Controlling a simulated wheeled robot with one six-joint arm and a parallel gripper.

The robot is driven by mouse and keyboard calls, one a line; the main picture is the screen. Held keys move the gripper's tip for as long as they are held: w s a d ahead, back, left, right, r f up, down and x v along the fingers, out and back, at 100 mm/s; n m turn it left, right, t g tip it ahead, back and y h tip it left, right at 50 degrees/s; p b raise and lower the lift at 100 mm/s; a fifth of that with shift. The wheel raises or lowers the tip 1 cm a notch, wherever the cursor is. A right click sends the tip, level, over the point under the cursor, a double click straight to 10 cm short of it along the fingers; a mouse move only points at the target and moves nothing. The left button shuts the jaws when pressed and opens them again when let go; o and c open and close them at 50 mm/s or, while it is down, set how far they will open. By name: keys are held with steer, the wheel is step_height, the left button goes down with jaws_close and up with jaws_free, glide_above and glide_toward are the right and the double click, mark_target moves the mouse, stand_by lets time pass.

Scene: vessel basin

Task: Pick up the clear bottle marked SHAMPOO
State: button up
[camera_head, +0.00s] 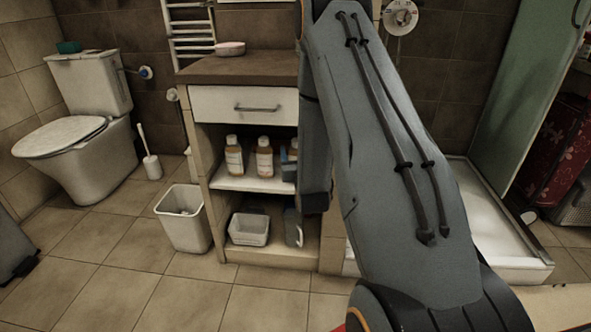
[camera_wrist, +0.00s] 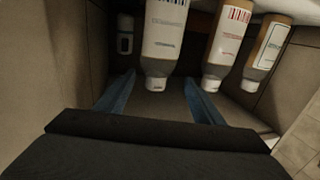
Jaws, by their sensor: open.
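Several bottles with pale labels and white caps stand on the open shelf under the drawer. In the head view I see a left bottle (camera_head: 234,158) and a middle bottle (camera_head: 264,160) with amber contents; another at the right is mostly hidden by my arm. The wrist view looks inverted, caps down. There, one bottle (camera_wrist: 165,35) with a blue-striped label lies ahead of and between the fingers of my open gripper (camera_wrist: 159,80). Beside it are a red-striped bottle (camera_wrist: 228,40) and a third bottle (camera_wrist: 268,50). No label is legible, so I cannot tell which says SHAMPOO.
The cabinet's drawer (camera_head: 240,104) is closed above the shelf. A basket (camera_head: 249,229) and a grey container (camera_head: 293,227) sit on the lower shelf. A white bin (camera_head: 184,215) stands left of the cabinet. The floor in front is clear.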

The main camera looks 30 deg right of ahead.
steer(key=shift+d+b+x, duration=0.15)
steer(key=shift+b+x, duration=0.35)
steer(key=shift+x, duration=1.5)
steer(key=shift+d+b+x, duration=0.15)
steer(key=shift+b+x, duration=0.3)
steer(key=shift+x, duration=1.55)
steer(key=shift+s, duration=0.15)
jaws_close()
